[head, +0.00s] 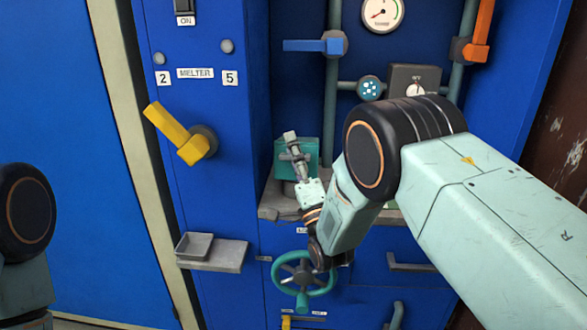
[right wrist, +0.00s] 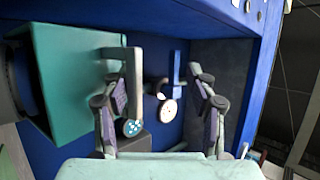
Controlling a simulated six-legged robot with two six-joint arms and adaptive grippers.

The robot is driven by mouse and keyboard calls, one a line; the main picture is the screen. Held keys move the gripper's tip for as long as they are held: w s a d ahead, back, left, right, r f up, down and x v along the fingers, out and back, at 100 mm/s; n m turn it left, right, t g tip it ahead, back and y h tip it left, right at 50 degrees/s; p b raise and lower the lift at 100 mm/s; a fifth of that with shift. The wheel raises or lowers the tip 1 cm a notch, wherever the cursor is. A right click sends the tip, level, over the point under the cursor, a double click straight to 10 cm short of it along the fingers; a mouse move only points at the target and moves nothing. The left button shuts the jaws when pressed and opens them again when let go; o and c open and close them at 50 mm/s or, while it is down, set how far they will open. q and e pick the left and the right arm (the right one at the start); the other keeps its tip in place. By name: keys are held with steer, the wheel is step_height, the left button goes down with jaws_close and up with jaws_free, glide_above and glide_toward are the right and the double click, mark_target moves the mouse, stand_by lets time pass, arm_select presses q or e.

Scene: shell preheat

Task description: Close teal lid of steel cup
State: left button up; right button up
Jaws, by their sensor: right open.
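The teal lid (head: 282,160) stands raised as a square block above the ledge on the blue machine, mostly behind my right gripper. In the right wrist view the lid (right wrist: 72,85) fills the left side, with a pale bar handle (right wrist: 134,75) on it. A dark round part, likely the steel cup (right wrist: 20,80), shows at its far left; in the head view the cup is mostly hidden. My right gripper (head: 292,150) is open in front of the lid. In the wrist view one finger overlaps the handle's edge; I cannot tell if they touch. My left gripper is out of view.
A grey ledge (head: 275,205) lies under the lid, with a teal handwheel (head: 302,282) below. A yellow lever (head: 178,135) and a small grey tray (head: 195,245) are at left. A blue valve handle (head: 312,46), pipes and a gauge (head: 382,13) are above.

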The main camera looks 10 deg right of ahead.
steer(key=shift+o, duration=0.7)
steer(key=shift+s+a+r, duration=0.1)
steer(key=shift+a+r, duration=0.05)
steer(key=shift+r, duration=0.8)
steer(key=shift+o, duration=1)
steer(key=shift+r, duration=0.15)
steer(key=shift+f, duration=0.2)
steer(key=shift+c, duration=0.3)
steer(key=shift+s+d+f+b, duration=0.1)
steer(key=shift+s+f+b, duration=0.1)
steer(key=shift+f, duration=0.25)
steer(key=shift+s+d+f+b, duration=0.1)
steer(key=shift+f+b, duration=0.1)
steer(key=shift+f, duration=0.25)
steer(key=shift+c, duration=1)
steer(key=shift+s+d+f+b, duration=0.4)
steer(key=shift+s+f, duration=0.15)
steer(key=shift+f, duration=0.25)
steer(key=shift+c, duration=0.4)
steer(key=s+f+b, duration=0.1)
steer(key=f, duration=0.1)
steer(key=s+d+f, duration=0.1)
steer(key=f, duration=0.1)
steer(key=shift+s+d+f+b, duration=0.1)
steer(key=shift+s+d+b, duration=0.1)
steer(key=shift+b, duration=0.15)
